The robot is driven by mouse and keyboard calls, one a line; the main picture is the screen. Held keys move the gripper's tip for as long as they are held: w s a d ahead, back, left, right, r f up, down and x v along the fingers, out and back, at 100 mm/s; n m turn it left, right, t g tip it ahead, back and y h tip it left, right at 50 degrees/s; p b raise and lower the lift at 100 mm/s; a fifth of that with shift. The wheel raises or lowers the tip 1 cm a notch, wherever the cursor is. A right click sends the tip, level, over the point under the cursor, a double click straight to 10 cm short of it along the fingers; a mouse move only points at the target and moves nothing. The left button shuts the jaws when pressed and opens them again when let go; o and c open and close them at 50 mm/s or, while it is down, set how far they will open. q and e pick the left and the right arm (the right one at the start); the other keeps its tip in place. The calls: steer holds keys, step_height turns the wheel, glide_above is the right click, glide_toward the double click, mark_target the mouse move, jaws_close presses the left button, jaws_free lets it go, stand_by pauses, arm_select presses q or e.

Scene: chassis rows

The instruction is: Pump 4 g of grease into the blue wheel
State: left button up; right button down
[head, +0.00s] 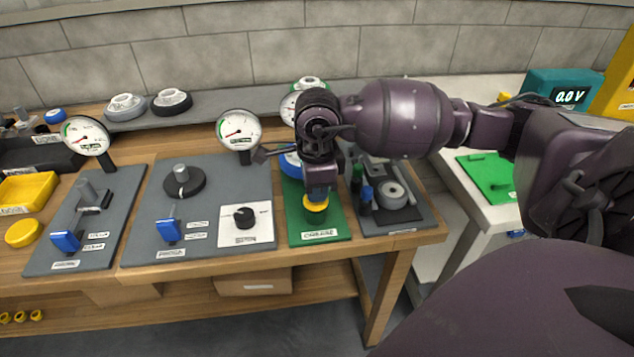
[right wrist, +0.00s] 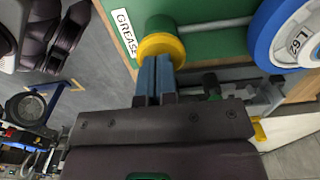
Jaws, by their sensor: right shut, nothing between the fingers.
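The grease station is a green board (head: 318,237) with a GREASE label. On it stands a green pump with a yellow cap (head: 316,215); the cap also shows in the right wrist view (right wrist: 161,46). The blue wheel (head: 289,163), with a white centre, is behind the pump and partly hidden by my arm; it also shows in the right wrist view (right wrist: 283,30). My right gripper (head: 318,194) points down over the yellow cap, shut and empty. Its blue fingertips (right wrist: 154,62) are at the cap; I cannot tell whether they press it. My left gripper is not in view.
A gauge (head: 288,106) behind the green board is partly hidden by my right arm. A grey board with a dial (head: 244,217) lies left, and a grey tray with parts (head: 397,215) lies right. Loose wheels (head: 172,102) sit on the back shelf.

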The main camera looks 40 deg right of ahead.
step_height(320, 180, up, 4)
steer(key=shift+d+r+p, duration=0.1)
steer(key=shift+r+p, duration=0.15)
steer(key=shift+p, duration=0.6)
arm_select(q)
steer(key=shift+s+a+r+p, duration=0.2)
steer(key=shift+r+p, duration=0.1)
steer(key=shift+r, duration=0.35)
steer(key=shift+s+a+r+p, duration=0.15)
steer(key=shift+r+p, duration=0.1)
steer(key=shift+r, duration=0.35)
arm_select(e)
step_height(320, 180, up, 10)
steer(key=shift+f, duration=0.25)
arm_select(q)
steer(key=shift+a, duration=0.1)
